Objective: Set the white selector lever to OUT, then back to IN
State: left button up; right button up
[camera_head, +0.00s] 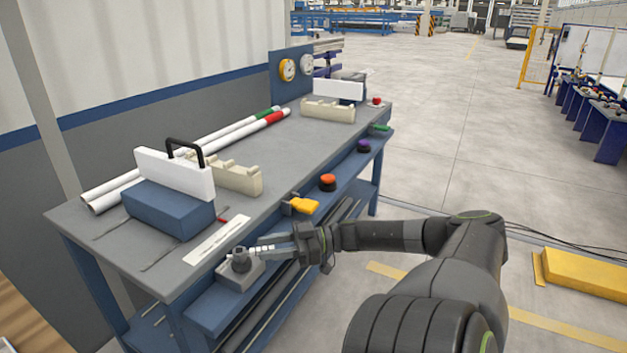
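The selector is a small grey box (240,273) with a dark round knob (241,260) on top, at the near front edge of the workbench. A thin pale piece, which looks like the white lever (256,251), runs from the knob toward my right gripper. My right gripper (271,245) reaches in from the right, with its fingers at this pale piece, just right of the knob. The fingers and lever overlap, so I cannot tell whether they grip it or which setting it is at. IN and OUT marks are not readable. My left gripper is out of view.
The workbench (228,160) carries white pipes (190,150), cream racks (328,110) and a blue block with a white plate and black handle (165,210). Orange (327,181), yellow (304,205) and purple (363,146) controls line its front. A yellow block (583,272) lies on the floor at right.

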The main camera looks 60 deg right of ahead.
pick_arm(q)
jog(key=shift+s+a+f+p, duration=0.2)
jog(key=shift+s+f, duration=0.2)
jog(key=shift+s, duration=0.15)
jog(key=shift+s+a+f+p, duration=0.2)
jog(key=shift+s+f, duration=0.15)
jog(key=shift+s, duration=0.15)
pick_arm(e)
jog(key=v, duration=1.3)
jog(key=shift+s, duration=0.2)
jog(key=shift+d+r, duration=0.1)
